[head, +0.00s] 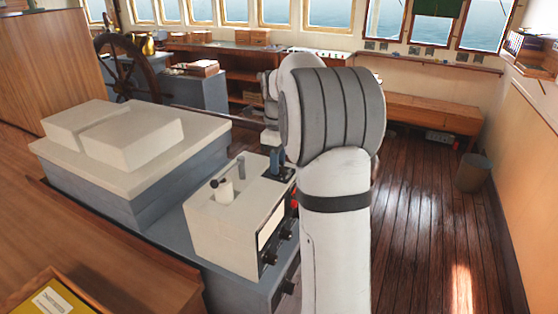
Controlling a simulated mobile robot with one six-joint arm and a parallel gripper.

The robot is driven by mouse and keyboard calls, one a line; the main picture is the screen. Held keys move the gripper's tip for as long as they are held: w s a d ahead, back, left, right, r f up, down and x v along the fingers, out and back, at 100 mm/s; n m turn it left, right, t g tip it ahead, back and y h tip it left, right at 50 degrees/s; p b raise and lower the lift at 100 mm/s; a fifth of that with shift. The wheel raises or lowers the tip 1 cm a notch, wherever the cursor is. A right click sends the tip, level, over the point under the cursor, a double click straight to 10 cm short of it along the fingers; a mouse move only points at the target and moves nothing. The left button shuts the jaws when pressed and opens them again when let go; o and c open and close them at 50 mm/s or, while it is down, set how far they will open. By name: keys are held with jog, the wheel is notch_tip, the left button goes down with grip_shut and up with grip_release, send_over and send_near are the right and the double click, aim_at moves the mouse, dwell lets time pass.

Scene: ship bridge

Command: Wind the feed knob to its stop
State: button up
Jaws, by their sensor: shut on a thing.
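A cream control box (235,208) stands on a blue-grey base, left of my white and grey arm. My arm bends over at the top, and its wrist comes down behind the box's right rear corner. My gripper (275,158) shows as a small blue-grey shape there, pointing down, just above a dark plate (283,173) on the box top. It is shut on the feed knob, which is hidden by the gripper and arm. The knob's angle and its stop cannot be seen.
A small white crank with a dark handle (223,188) stands on the box top. Black knobs (287,233) and a red part (295,199) are on its front. A cream-topped console (110,145) is to the left. Wooden floor (430,220) is clear at right, with a bin (473,172) beyond.

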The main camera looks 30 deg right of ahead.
jog(key=shift+w+r, duration=0.15)
jog(key=shift+r, duration=0.05)
jog(key=o, duration=1)
jog(key=shift+f, duration=0.15)
notch_tip(320, 180, up, 8)
jog(key=shift+f+b, duration=0.1)
jog(key=shift+b, duration=0.4)
jog(key=s+a+f+n, duration=0.1)
jog(key=s+a+n, duration=0.2)
jog(key=s+n, duration=0.1)
jog(key=s+a+n+t+b, duration=0.1)
jog(key=s+a+n, duration=0.2)
jog(key=s+n, duration=0.1)
jog(key=s+a+f+n, duration=0.1)
jog(key=s+a+n, duration=0.3)
jog(key=n, duration=0.1)
jog(key=shift+s+a+f+n+t, duration=0.1)
jog(key=shift+s+f+n+t, duration=0.25)
jog(key=shift+s+n+t, duration=0.05)
jog(key=s+a+f+n, duration=0.2)
jog(key=s+f+n, duration=0.1)
jog(key=s+n, duration=0.1)
jog(key=s+a+f+n+t, duration=0.1)
jog(key=s+f+n, duration=0.2)
jog(key=s+n, duration=0.2)
jog(key=s+a+f+n+b, duration=0.1)
jog(key=s+a+f+n, duration=0.1)
jog(key=s+n, duration=0.3)
jog(key=shift+a+f+t, duration=0.3)
jog(key=shift+f, duration=0.55)
